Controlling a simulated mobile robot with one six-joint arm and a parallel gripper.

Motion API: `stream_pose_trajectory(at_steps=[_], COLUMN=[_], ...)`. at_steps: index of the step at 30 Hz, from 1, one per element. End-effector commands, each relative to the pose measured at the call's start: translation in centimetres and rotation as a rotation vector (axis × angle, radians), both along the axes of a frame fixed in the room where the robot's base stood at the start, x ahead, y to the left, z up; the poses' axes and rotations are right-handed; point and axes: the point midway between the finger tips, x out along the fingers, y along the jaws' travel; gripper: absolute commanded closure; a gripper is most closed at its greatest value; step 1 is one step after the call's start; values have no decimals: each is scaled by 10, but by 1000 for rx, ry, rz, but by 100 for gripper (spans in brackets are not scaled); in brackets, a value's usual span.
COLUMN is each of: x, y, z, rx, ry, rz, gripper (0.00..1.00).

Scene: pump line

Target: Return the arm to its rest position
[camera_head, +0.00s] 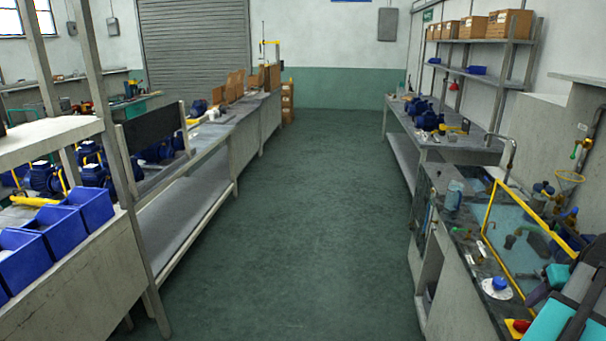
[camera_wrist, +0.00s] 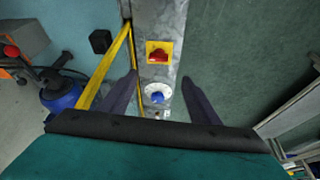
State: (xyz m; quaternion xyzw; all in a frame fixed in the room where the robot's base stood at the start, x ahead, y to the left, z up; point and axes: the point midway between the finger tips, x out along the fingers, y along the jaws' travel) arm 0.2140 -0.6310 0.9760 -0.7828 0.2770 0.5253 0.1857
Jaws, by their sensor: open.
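My gripper (camera_wrist: 159,76) shows in the wrist view with its two dark fingers spread apart and nothing between them. It is above a narrow grey bench strip. Beyond and between the fingers are a red knob on a yellow plate (camera_wrist: 158,54) and a blue knob on a white dial (camera_wrist: 157,96). In the head view my teal and grey arm is at the lower right, over the near end of the right bench. The red knob (camera_head: 518,326) and the blue knob (camera_head: 499,284) are just left of it. I cannot tell the exact height of the fingers.
A yellow-framed clear tank (camera_head: 520,235) is close to my arm. Small fittings lie on the right bench. Blue bins (camera_head: 85,207) and blue pumps stand at the left. The green floor aisle (camera_head: 310,200) between the benches is clear.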

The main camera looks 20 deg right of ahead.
Motion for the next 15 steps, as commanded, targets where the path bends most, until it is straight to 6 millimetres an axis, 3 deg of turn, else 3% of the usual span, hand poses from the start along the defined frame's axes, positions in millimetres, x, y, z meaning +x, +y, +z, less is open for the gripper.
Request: stream_pose_trajectory(at_steps=[5,15], x=[32,128], y=[10,60], z=[-6,-62], rx=[9,92], ry=[2,26], rz=[51,217], gripper=[44,44])
